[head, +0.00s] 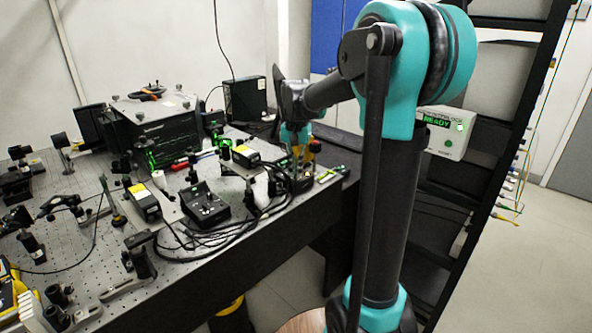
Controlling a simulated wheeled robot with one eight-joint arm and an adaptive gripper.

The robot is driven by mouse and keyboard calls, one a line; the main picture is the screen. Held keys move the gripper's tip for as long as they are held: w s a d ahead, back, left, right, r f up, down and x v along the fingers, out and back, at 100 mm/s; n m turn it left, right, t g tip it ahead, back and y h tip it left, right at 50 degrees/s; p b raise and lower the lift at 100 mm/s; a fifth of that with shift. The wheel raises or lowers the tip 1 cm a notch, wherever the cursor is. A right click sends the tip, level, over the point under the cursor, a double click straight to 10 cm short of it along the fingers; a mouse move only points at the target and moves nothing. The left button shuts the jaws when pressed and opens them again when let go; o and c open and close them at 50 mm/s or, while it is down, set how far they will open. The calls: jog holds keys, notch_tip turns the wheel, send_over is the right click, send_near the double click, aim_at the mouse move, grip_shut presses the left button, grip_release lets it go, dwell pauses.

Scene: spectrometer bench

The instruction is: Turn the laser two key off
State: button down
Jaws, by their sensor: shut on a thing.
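My gripper (300,168) points down over the near right corner of the optical bench. Its fingers are closed at the top of a small dark control box (303,186), where the laser two key appears to be. The key itself is too small and too covered by the fingers to make out, so its turn position cannot be told. Another black control box (205,206) with knobs on top stands further left, clear of my gripper.
Yellow-labelled laser modules (145,203) and black cables lie beside the boxes. A large black spectrometer (158,130) stands behind. Several optical mounts fill the left of the perforated bench (75,250). A wall box (446,130) shows a green READY display.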

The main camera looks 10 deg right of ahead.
jog(key=n, duration=0.6)
jog(key=shift+n, duration=0.3)
jog(key=n, duration=0.5)
jog(key=shift+n, duration=0.3)
jog(key=c, duration=1.7)
grip_release()
jog(key=shift+r, duration=0.1)
notch_tip(320, 180, up, 12)
